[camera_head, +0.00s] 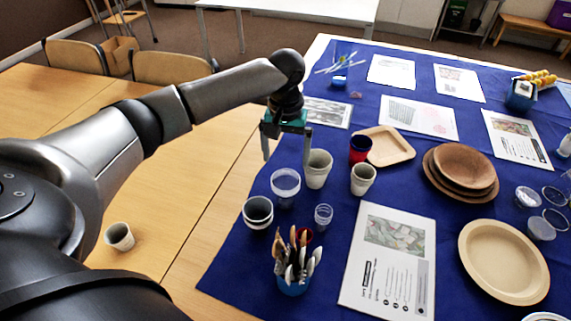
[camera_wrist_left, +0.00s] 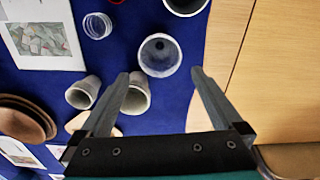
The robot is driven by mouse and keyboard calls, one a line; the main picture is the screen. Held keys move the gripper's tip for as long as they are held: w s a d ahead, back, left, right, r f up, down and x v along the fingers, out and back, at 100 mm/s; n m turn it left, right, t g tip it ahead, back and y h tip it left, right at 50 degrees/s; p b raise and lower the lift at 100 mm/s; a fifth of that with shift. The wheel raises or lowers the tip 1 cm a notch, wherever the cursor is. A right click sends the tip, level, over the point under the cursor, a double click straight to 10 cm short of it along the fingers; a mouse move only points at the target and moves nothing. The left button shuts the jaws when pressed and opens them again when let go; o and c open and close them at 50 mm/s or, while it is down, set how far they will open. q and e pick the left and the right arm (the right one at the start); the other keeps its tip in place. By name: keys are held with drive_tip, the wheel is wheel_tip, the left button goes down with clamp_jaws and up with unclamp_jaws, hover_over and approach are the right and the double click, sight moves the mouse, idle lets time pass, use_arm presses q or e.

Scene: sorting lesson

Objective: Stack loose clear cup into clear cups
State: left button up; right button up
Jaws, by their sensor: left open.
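A loose clear cup (camera_head: 285,186) stands on the blue cloth near its left edge; in the left wrist view it (camera_wrist_left: 160,55) lies just beyond and between the fingertips. A smaller clear cup (camera_head: 323,215) stands a little nearer to me, and it also shows in the wrist view (camera_wrist_left: 97,25). Several clear cups (camera_head: 541,228) stand at the far right of the cloth. Whether any are nested I cannot tell. My left gripper (camera_head: 286,156) is open, pointing down above and slightly behind the loose cup, with nothing between its fingers. My right gripper is out of view.
Pale paper cups (camera_head: 317,170) (camera_head: 363,180) stand close to the right of the gripper. A dark-lined cup (camera_head: 258,213) and a pot of wooden cutlery (camera_head: 292,285) are nearer. Brown plates (camera_head: 461,170) and printed sheets (camera_head: 388,262) lie right.

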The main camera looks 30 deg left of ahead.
use_arm(q)
wheel_tip(320, 180, up, 8)
drive_tip(key=p, duration=0.1)
drive_tip(key=shift+f, duration=0.15)
drive_tip(key=shift+p, duration=0.3)
